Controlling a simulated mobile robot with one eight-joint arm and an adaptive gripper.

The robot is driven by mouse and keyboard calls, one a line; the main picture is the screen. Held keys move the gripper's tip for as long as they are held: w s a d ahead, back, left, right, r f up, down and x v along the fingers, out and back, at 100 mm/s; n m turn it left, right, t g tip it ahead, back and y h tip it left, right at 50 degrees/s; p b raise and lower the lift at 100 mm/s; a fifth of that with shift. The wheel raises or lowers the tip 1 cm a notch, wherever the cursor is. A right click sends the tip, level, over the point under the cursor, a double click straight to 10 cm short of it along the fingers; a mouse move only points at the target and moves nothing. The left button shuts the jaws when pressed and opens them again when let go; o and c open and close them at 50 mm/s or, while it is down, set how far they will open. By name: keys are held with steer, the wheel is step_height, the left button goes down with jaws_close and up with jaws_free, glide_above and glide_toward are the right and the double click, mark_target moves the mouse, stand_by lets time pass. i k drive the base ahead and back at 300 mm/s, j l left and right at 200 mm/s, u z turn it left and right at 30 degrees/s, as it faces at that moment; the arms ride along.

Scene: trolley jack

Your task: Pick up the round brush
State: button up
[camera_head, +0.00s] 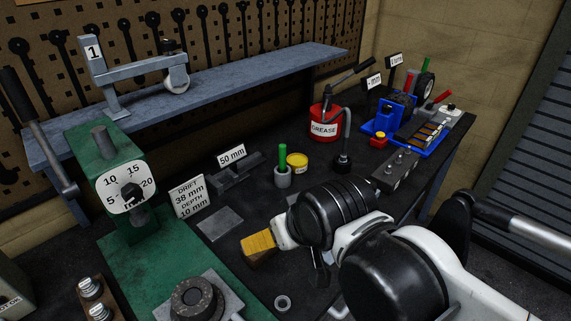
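A green upright handle (283,155) stands in a small grey cup (283,179) near the middle of the bench. It may be the round brush, but no bristles show. My arm reaches in from the lower right, and its wrist is over the bench in front of the cup. My gripper (320,270) is mostly hidden below the wrist; only dark parts show, and I cannot tell if it is open or holds anything. A yellow-brown block (258,243), perhaps of wood or bristle, shows beside the white end of my wrist.
A yellow tin (297,163) stands beside the cup, with a red grease can (324,123) behind. A blue tray (430,148) is at the back right. A green press (110,165) and a raised grey shelf (220,82) bound the left and back. A ring (282,303) lies in front.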

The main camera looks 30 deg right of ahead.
mark_target(282, 148)
steer(key=i+l+z, duration=0.2)
steer(key=l+z, duration=0.15)
steer(key=i+l+z, duration=0.25)
steer(key=l+z, duration=0.15)
steer(key=i+l+z, duration=0.35)
steer(key=k+j, duration=0.05)
